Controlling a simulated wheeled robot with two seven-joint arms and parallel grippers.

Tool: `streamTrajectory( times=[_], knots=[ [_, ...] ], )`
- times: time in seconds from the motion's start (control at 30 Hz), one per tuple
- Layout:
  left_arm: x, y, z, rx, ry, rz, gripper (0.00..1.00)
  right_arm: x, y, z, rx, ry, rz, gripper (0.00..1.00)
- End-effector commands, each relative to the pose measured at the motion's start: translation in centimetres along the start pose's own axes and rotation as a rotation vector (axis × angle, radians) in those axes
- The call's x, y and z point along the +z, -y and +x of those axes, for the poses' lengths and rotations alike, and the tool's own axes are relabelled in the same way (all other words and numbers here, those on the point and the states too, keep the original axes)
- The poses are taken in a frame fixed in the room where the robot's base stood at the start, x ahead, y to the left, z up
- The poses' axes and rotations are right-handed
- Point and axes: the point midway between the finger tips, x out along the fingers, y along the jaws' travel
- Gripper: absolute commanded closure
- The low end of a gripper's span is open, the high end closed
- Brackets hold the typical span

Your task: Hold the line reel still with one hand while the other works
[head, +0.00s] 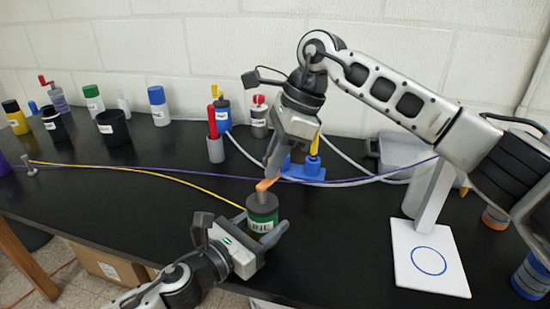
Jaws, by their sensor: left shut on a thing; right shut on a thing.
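The line reel (262,225) is a dark, upright cylinder with a green label near the table's front edge. My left gripper (250,226) is shut on it from the front, its fingers low beside the reel. A grey post rises from the reel's top, with an orange piece (265,185) on it. My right gripper (271,172) reaches down from above and is shut on the orange piece; its fingertips partly hide the contact. A yellow line (150,174) runs from near the reel to a small grey post (28,167) at the left.
A purple line (130,167) crosses the black table (110,215). A blue holder (303,172) stands behind my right gripper. Several bottles and cups, including a black cup (113,128), line the back. A white stand (430,258) with a blue ring is at right. The left front table is clear.

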Motion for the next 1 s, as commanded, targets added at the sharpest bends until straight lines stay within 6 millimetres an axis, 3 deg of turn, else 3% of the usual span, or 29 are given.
streamTrajectory(
  times=[0.37,0.4,0.47,0.77,0.87,1.0],
  knots=[
    [-0.1,0.0,0.0,0.001,-0.002,-0.001,0.74,0.1,0.0,-0.1,0.0,0.002,-0.004,1.0],
    [-0.1,0.0,0.0,0.001,-0.002,-0.001,0.74,0.1,0.0,-0.1,0.0,0.002,-0.004,0.74],
    [-0.1,0.0,0.0,0.001,-0.002,-0.001,0.74,0.0,0.0,-0.1,0.0,0.002,-0.003,0.6],
    [-0.1,0.0,0.0,0.0,-0.001,-0.001,0.74,0.0,0.0,-0.2,0.0,0.001,-0.002,0.6],
    [-0.1,0.0,0.0,0.0,-0.001,-0.001,0.74,0.0,0.1,-1.0,-0.001,0.002,-0.002,0.6],
    [-0.1,0.0,0.0,0.0,-0.001,-0.001,0.74,0.0,0.1,-3.5,-0.004,0.002,-0.001,0.6]
  ],
)
